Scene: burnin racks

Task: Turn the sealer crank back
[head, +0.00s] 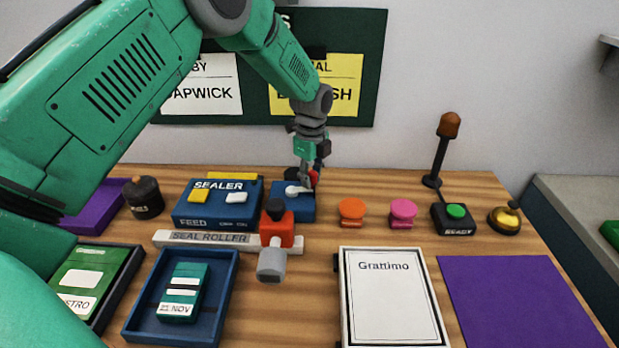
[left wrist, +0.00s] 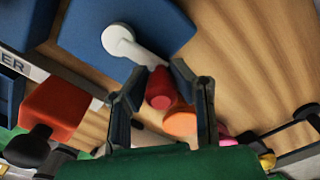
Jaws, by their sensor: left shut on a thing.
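The sealer (head: 215,207) is a blue box labelled SEALER, with yellow and white pads on top. The crank housing (head: 296,210), a smaller blue block, stands to its right. On it is the crank's white arm (head: 297,190), ending in a red knob (head: 314,178). My left gripper (head: 308,172) reaches down over the knob and is shut on it. In the left wrist view the red knob (left wrist: 160,88) sits between the fingers, and the white arm (left wrist: 125,45) runs up-left to its hub on the blue housing. My right gripper is not in view.
The seal roller rail (head: 205,238) with a red carriage (head: 277,232) lies in front. Orange (head: 351,212) and pink (head: 403,213) stamps stand to the right. A blue tray (head: 229,285) holds a green packet. Bare wood lies between the tray and the white Grattimo board (head: 391,300).

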